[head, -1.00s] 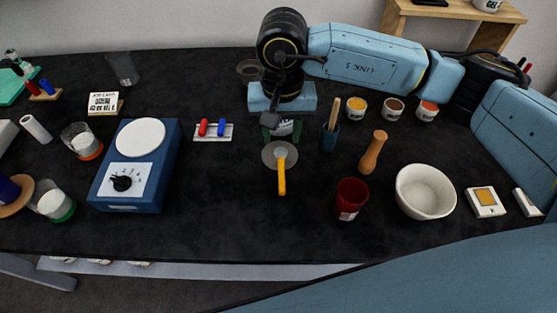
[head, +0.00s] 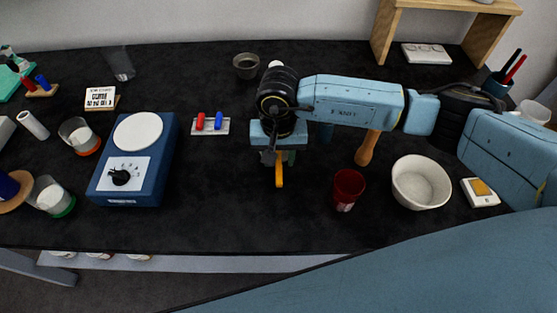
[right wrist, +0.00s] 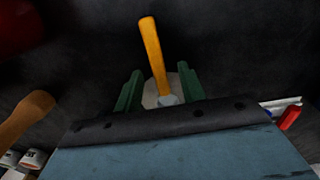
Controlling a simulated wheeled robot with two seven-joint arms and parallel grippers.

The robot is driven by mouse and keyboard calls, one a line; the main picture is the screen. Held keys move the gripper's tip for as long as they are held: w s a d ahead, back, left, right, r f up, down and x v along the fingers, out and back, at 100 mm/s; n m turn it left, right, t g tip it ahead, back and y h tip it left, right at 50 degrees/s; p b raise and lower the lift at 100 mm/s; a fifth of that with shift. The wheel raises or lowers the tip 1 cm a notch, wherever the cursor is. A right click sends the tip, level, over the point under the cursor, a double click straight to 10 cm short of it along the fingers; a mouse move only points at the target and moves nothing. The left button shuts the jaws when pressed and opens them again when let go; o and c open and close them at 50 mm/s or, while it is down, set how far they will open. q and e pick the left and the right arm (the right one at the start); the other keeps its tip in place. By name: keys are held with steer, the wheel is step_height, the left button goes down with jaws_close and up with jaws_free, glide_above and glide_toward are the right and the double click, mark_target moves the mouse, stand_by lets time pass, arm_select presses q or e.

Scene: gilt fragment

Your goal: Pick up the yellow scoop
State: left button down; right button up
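The yellow scoop lies on the black table in the middle of the head view, its yellow handle (head: 279,176) pointing to the front edge. My right gripper (head: 279,158) is over its head and hides most of it there. In the right wrist view the handle (right wrist: 152,48) stretches away, and the round grey head lies partly hidden behind the gripper body. The two green fingers of the right gripper (right wrist: 160,90) are apart, one on each side of the scoop near its neck. No contact with it shows. My left gripper is not in view.
A red cup (head: 347,189), a white bowl (head: 420,182) and a wooden pestle (head: 367,149) stand right of the scoop. Left are a blue hotplate (head: 135,165) and a small plate (head: 211,127) with red and blue pieces. The table in front of the scoop is clear.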

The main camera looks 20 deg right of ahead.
jaws_close()
steer(key=shift+r, duration=0.1)
